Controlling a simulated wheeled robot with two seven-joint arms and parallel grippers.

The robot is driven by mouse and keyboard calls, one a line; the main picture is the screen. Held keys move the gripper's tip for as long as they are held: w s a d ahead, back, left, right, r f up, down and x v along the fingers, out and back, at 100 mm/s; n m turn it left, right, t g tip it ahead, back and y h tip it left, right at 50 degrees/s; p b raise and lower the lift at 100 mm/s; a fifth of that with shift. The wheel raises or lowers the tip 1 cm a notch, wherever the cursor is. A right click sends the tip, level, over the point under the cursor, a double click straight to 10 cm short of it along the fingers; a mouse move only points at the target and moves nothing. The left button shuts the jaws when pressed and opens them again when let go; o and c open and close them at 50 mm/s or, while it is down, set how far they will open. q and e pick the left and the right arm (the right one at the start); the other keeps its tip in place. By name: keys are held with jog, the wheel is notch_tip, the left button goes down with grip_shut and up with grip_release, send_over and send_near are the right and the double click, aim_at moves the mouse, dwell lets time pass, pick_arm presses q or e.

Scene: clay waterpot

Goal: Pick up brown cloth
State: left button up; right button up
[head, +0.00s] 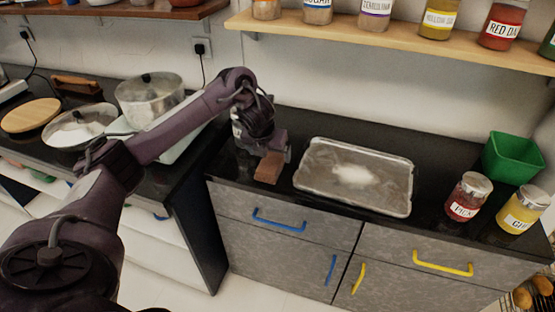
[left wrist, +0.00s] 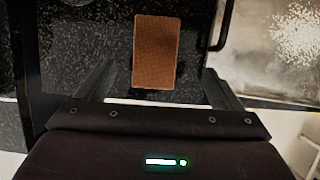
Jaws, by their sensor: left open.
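The brown cloth (head: 269,167) is a small folded rectangle on the black counter, left of the metal tray. My left gripper (head: 274,146) hangs over it from above and partly hides it in the head view. In the left wrist view the cloth (left wrist: 155,52) lies ahead of the open left gripper (left wrist: 155,85), within the width between the two fingers. I see nothing held between the fingers. My right gripper is not in view.
A metal tray (head: 395,190) with a white patch inside stands right of the cloth. Farther right are a red jar (head: 467,198), a yellow jar (head: 522,212) and a green bin (head: 512,157). A stove with a pot (head: 150,97) is at the left. A wooden shelf (head: 400,44) with jars runs above.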

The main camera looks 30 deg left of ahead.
aim_at(270, 164)
pick_arm(q)
jog(key=x, duration=0.3)
jog(key=shift+s+a+f, duration=0.25)
jog(key=shift+f, duration=0.2)
jog(key=x, duration=0.2)
jog(key=shift+w+a+f+p, duration=0.1)
jog(key=shift+w+f+p, duration=0.1)
jog(key=shift+f+p, duration=0.1)
jog(key=shift+w+f, duration=0.15)
jog(key=shift+f, duration=0.1)
jog(key=c, duration=0.8)
jog(key=shift+c, duration=1.3)
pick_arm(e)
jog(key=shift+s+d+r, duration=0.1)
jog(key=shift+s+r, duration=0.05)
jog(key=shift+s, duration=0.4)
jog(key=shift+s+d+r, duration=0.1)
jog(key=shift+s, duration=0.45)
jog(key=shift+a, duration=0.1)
